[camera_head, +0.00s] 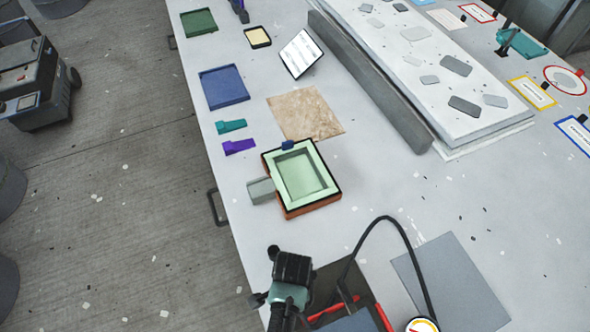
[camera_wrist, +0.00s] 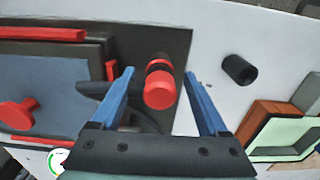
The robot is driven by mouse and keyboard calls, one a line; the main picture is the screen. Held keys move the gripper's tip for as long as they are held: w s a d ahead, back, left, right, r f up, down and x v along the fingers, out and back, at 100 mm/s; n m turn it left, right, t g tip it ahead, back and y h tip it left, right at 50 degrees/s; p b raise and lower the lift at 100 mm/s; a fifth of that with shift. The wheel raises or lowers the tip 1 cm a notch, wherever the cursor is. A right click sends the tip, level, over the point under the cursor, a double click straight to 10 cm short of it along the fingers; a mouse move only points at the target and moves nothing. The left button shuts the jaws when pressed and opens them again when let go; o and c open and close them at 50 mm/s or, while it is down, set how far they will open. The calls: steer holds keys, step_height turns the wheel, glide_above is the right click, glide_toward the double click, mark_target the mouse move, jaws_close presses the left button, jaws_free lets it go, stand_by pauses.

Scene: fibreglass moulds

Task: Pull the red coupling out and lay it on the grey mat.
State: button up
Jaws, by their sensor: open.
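The red coupling (camera_wrist: 160,88) is a short red cylinder with black bands. In the wrist view it stands between the two blue fingers of my gripper (camera_wrist: 159,74), with a visible gap on each side. My gripper is open and holds nothing. A dark plate lies behind the coupling; how the coupling is seated there is hidden. In the head view my gripper (camera_head: 290,270) is at the near table edge and the coupling cannot be made out. The grey mat (camera_head: 450,285) lies flat and bare to the right of my gripper.
A black hose (camera_head: 400,230) arches between my gripper and the mat, near a gauge (camera_head: 422,325). A black cylinder (camera_wrist: 239,70) stands right of the coupling. Left is a panel with a red knob (camera_wrist: 18,115). A pale green mould (camera_head: 325,155) sits farther back.

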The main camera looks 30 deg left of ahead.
jaws_close()
stand_by(0.4)
steer(key=shift+r, duration=0.1)
steer(key=shift+r+p, duration=2.9)
steer(key=shift+p, duration=0.15)
